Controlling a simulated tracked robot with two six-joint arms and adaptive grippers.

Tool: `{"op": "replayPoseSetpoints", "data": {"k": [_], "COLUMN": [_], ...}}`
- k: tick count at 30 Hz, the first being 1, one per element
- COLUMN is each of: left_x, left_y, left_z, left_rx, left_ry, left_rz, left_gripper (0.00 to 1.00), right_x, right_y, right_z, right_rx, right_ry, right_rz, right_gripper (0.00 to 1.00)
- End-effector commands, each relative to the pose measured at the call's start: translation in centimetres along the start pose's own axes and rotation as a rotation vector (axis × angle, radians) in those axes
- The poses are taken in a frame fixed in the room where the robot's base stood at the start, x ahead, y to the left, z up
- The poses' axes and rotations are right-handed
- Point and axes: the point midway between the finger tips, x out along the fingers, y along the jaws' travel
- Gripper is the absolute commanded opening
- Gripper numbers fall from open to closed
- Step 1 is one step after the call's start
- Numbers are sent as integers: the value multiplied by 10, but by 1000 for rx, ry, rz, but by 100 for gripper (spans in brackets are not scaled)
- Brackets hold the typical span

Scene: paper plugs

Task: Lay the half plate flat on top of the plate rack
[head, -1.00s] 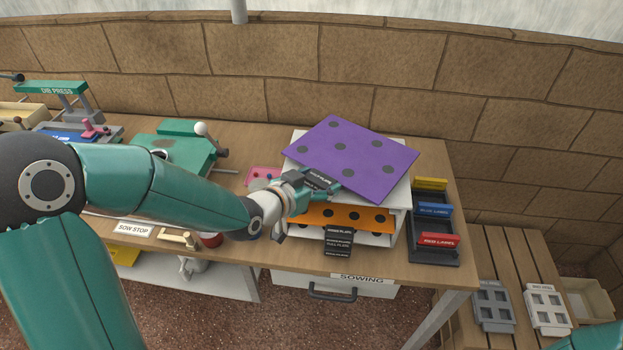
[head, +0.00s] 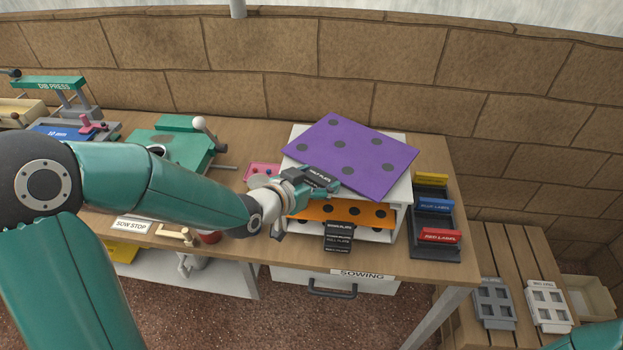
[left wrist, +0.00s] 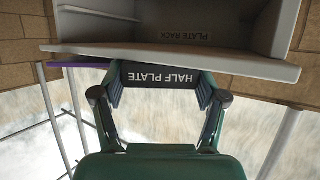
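The half plate is a purple sheet (head: 350,155) with dark round spots and a black tab marked HALF PLATE (left wrist: 160,77). It lies over the top of the white plate rack (head: 402,192), turned askew to it. The rack, lettered PLATE RACK, also shows upside down in the left wrist view (left wrist: 190,58). There the plate's thin purple edge (left wrist: 80,65) is close against the rack's top board; contact is unclear. My left gripper (left wrist: 160,85) has one finger at each end of the tab and appears shut on it. My right gripper is out of view.
An orange plate (head: 345,214) with black tabs sits in the rack below. A black label holder (head: 433,245) stands close on the right. A green machine with a white knob (head: 200,123) is to the left. Grey and white trays lie on a slatted bench at lower right.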

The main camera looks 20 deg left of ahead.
Motion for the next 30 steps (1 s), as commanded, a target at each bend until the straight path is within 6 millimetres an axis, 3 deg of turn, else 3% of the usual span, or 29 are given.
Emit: {"op": "replayPoseSetpoints", "data": {"k": [1,5,17,30], "left_x": [0,0,-3,-62], "left_y": [0,0,0,0], "left_z": [-1,-1,0,1], "left_rx": [0,0,-1,1], "left_ry": [2,2,0,2], "left_rz": [-1,-1,-1,-2], "left_gripper": [79,100,100,100], "right_x": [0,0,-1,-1], "right_y": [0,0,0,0], "right_z": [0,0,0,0], "right_rx": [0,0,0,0], "right_ry": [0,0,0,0], "right_rz": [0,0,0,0], "right_gripper": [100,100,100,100]}}
